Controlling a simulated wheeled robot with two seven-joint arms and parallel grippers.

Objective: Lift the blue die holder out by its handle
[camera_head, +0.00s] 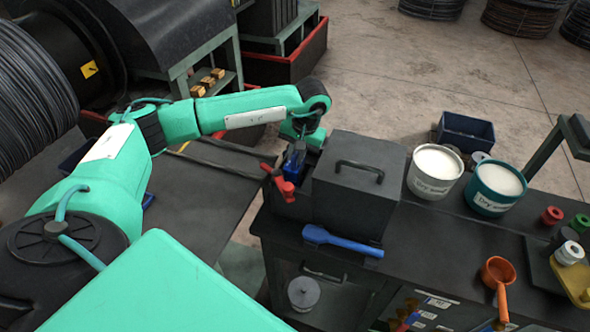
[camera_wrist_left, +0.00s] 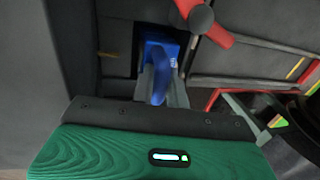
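The blue die holder (camera_head: 293,164) stands in the dark open slot at the left of the lidded grey box, tilted in the head view. In the left wrist view the blue die holder (camera_wrist_left: 160,52) shows its block in the opening, with its handle reaching toward my gripper. My left gripper (camera_head: 300,145) is above it. Its grey fingers (camera_wrist_left: 160,88) lie close on both sides of the blue handle and look shut on it. The lower part of the holder is hidden in the slot. My right gripper is not in view.
A red-handled piece (camera_head: 281,183) sits just beside the holder. The lidded box (camera_head: 352,205) with a black handle stands to the right. Two powder buckets (camera_head: 434,172) are further right on the bench.

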